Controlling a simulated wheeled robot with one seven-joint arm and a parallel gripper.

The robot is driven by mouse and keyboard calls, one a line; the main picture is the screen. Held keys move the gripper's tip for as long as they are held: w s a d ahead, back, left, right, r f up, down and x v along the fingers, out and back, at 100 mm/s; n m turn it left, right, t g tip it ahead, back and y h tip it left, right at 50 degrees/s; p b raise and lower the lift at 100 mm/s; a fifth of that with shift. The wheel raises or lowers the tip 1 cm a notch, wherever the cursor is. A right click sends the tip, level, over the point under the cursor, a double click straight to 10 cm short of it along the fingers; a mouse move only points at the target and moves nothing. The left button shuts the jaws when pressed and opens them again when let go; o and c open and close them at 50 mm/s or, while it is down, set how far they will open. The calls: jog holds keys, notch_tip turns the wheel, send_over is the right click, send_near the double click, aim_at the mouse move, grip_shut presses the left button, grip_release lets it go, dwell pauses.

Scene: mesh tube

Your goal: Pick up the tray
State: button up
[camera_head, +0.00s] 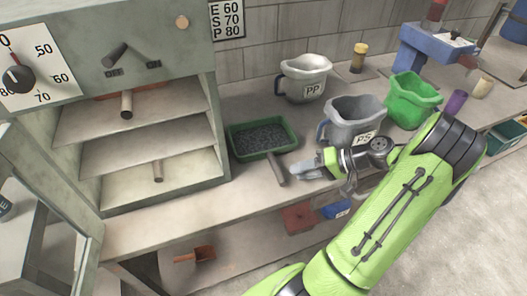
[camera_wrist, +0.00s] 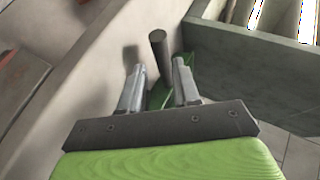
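The tray is a green rectangular tray (camera_head: 232,143) filled with dark granules on the workbench, with a grey-brown cylindrical handle (camera_head: 276,170) sticking out from its front. My gripper (camera_head: 298,172) is just right of the handle in the head view, with its fingers pointing left towards it. In the wrist view my gripper (camera_wrist: 159,66) is open, its two grey fingers apart. The handle (camera_wrist: 160,50) shows between and just beyond the fingertips, and I cannot tell whether they touch it. Part of the green tray (camera_wrist: 157,98) shows there, mostly hidden by the fingers.
A shelved cabinet (camera_head: 150,130) with dials stands close left of the tray. A grey PP jug (camera_head: 305,78), a grey PS jug (camera_head: 352,118) and a green jug (camera_head: 412,98) stand behind and to the right. A reddish scoop (camera_head: 196,254) lies on the lower shelf.

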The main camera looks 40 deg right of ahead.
jog(key=b+x, duration=0.2)
jog(key=x, duration=0.3)
jog(key=shift+w+a+f, duration=0.1)
jog(key=shift+w+a, duration=0.15)
grip_shut()
